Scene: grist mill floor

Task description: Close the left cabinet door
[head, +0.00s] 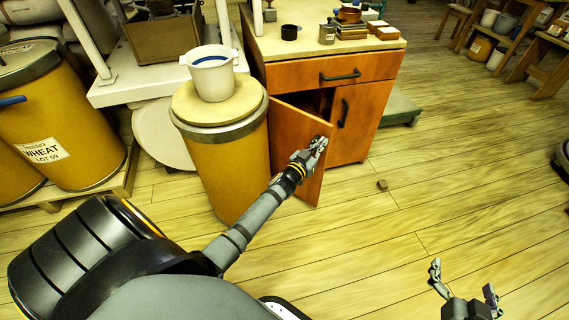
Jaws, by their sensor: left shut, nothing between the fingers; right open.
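The wooden cabinet (361,120) stands at the upper middle, with a drawer above two doors. Its left door (290,137) is swung partly open, and a dark gap shows behind its upper edge. The right door is closed and has a dark handle (345,113). My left gripper (319,142) is shut and empty at the free edge of the left door, in front of its face; I cannot tell whether it touches. The left door's handle is not visible. My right gripper (463,279) is open and empty over the floor at the lower right, far from the cabinet.
A yellow drum (226,160) with a white bucket (212,74) on its lid stands close left of the open door. A small brown block (382,185) lies on the floor right of the cabinet. The floor at right is mostly clear.

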